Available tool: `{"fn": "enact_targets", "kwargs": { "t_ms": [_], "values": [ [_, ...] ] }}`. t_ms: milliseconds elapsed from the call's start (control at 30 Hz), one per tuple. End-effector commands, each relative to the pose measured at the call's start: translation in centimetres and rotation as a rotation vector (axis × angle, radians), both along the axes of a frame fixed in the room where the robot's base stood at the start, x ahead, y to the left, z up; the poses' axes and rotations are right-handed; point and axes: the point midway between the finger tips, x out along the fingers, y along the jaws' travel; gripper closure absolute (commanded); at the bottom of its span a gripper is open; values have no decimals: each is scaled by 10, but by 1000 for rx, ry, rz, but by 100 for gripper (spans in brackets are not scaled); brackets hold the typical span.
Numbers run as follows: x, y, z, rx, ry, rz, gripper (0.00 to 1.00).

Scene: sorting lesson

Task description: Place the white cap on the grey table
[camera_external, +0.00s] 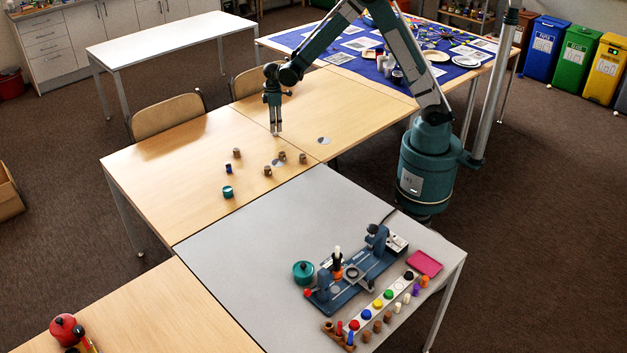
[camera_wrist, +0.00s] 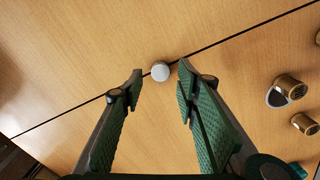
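The white cap (camera_wrist: 160,71) is a small round white-grey piece on the wooden table, beside the dark seam between two table tops. In the wrist view it lies between my fingertips, with a gap to each finger. My gripper (camera_external: 276,126) points down at the wooden tables in the external view, open and empty. A small pale spot, likely the cap, shows just below its fingertips there. The grey table (camera_external: 235,240) stands nearer the camera, adjoining the wooden table; its left half is bare.
Several small brown cylinders (camera_external: 267,171), a blue one (camera_external: 228,168) and a teal one (camera_external: 228,192) stand on the wooden table (camera_external: 160,190). The grey table's right part holds a blue fixture (camera_external: 345,285), a teal pot (camera_external: 303,272), a pink tray (camera_external: 425,262) and rows of coloured pieces.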

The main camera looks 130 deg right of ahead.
Motion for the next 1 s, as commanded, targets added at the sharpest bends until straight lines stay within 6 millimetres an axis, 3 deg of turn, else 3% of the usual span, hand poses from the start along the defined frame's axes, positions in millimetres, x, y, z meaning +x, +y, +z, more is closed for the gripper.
{"fn": "enact_targets", "kwargs": {
  "t_ms": [200, 500, 700, 1000],
  "values": [
    [0, 1, 38, 0, 0, 0, 69],
    [0, 1, 80, 0, 0, 0, 69],
    [0, 1, 92, 0, 0, 0, 69],
    [0, 1, 94, 0, 0, 0, 69]
  ]
}}
